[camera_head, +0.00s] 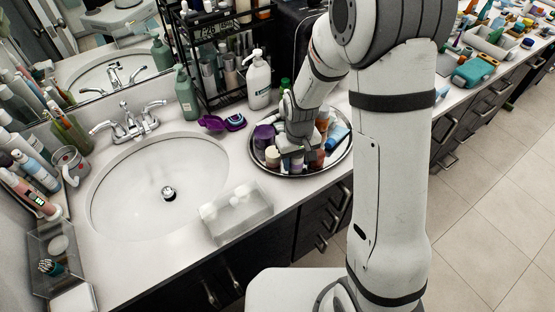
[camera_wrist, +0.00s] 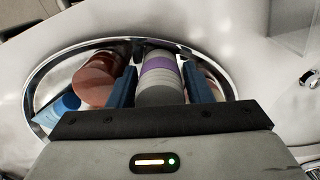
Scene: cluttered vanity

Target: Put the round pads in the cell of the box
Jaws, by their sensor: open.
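My gripper (camera_head: 293,150) is low over the round mirrored tray (camera_head: 318,171). In the wrist view my gripper (camera_wrist: 157,88) is open, with one blue finger on each side of a banded cylinder in grey, white and purple. This cylinder looks like the stack of round pads (camera_wrist: 158,68); whether the fingers touch it I cannot tell. In the head view my gripper and arm partly hide the tray's contents, and I cannot pick the pads out surely. A clear box (camera_head: 237,226) with pale contents stands on the counter between sink and tray; its cells are hard to make out.
A reddish-brown cylinder (camera_wrist: 98,79) and a blue item (camera_wrist: 62,105) lie left of my fingers. A purple jar (camera_head: 264,134) stands on the tray. A white pump bottle (camera_head: 258,80) and black rack (camera_head: 215,60) stand behind. The sink (camera_head: 150,190) is left.

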